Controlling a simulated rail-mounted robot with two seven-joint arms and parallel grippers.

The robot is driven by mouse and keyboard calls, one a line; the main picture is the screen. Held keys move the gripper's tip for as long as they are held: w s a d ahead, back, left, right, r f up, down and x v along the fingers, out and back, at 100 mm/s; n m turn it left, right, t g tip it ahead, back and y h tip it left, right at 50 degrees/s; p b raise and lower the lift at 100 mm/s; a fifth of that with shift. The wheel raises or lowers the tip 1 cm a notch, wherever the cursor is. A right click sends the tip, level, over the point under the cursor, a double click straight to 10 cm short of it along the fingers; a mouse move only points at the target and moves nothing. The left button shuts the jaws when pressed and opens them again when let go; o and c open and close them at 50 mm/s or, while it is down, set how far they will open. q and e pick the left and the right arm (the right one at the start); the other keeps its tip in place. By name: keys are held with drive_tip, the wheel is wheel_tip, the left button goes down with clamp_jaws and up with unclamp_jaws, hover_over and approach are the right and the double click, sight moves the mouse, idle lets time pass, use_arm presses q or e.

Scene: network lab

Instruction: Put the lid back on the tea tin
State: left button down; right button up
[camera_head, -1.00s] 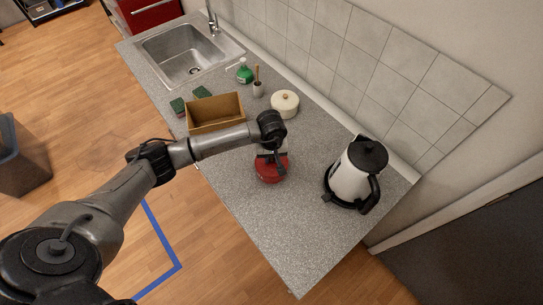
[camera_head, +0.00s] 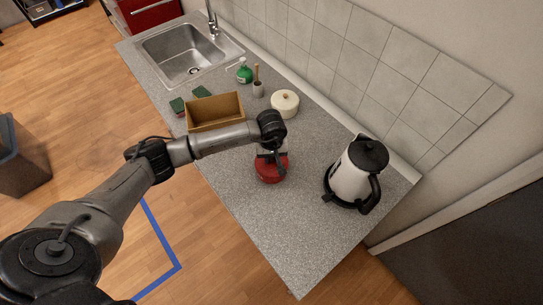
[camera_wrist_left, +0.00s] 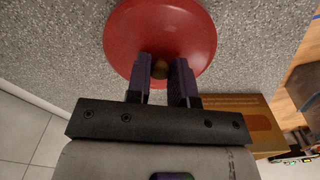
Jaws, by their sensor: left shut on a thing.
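A red round lid (camera_head: 270,174) with a small brass-coloured knob (camera_wrist_left: 160,69) is under my left gripper (camera_head: 272,160). In the wrist view the red disc (camera_wrist_left: 160,25) fills the top middle, and the gripper's two dark fingers are closed on either side of the knob. The gripper is shut on it. The red shape in the head view may include the tin's body below the lid. I cannot tell whether the lid sits on the tin, because the disc and the gripper hide what is under it. My right gripper is not in view.
A white and black kettle (camera_head: 350,178) stands right of the lid. A cream lidded pot (camera_head: 285,104), an open cardboard box (camera_head: 215,111), a green bottle (camera_head: 244,74) and a brush holder (camera_head: 258,89) stand further back. The grey counter (camera_head: 290,235) is clear in front.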

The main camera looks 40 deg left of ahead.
use_arm(q)
drive_tip(key=c, duration=1)
unclamp_jaws()
drive_tip(key=o, duration=0.6)
drive_tip(key=shift+c, duration=0.2)
drive_tip(key=shift+r, duration=0.1)
drive_tip(key=shift+r+p, duration=0.7)
drive_tip(key=shift+r, duration=0.4)
drive_tip(key=shift+r+p, duration=1.1)
drive_tip(key=shift+r, duration=1.15)
